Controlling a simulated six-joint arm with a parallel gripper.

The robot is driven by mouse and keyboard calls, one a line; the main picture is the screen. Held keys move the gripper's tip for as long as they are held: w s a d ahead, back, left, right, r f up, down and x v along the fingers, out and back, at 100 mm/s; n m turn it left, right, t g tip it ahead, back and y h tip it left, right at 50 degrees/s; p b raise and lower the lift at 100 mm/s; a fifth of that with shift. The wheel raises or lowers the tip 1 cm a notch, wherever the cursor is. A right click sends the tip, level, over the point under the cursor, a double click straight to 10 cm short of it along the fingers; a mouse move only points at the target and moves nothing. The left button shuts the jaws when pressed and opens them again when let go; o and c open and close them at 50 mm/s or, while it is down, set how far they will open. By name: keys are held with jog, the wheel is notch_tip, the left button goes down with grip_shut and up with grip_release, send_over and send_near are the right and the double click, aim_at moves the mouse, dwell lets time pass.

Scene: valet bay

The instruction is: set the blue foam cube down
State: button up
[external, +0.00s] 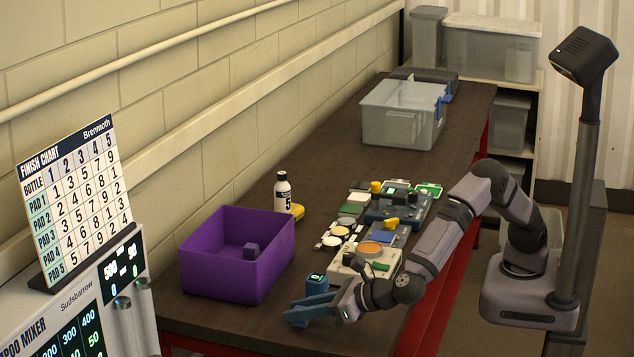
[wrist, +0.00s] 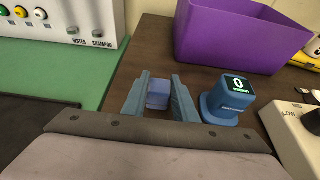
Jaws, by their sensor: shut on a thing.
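The blue foam cube (wrist: 157,95) sits between the two blue fingers of my gripper (wrist: 158,98) in the wrist view, with a finger against each side. My gripper (external: 310,309) is shut on it, low over the near end of the dark table (external: 215,315). In the external view the fingers hide the cube. I cannot tell whether the cube touches the table. A blue gauge (wrist: 229,104) with a display reading 0 stands just right of the fingers in the wrist view; it also shows in the external view (external: 316,287).
A white bottle (external: 283,192), pads and devices lie farther back. A green mat (wrist: 75,65) and a dispenser (wrist: 75,20) are at left in the wrist view.

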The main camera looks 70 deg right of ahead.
jog(key=shift+f, duration=0.15)
jog(key=o, duration=1)
jog(key=shift+o, duration=0.2)
jog(key=shift+r, duration=0.3)
jog(key=b+v, duration=0.3)
jog(key=v, duration=0.9)
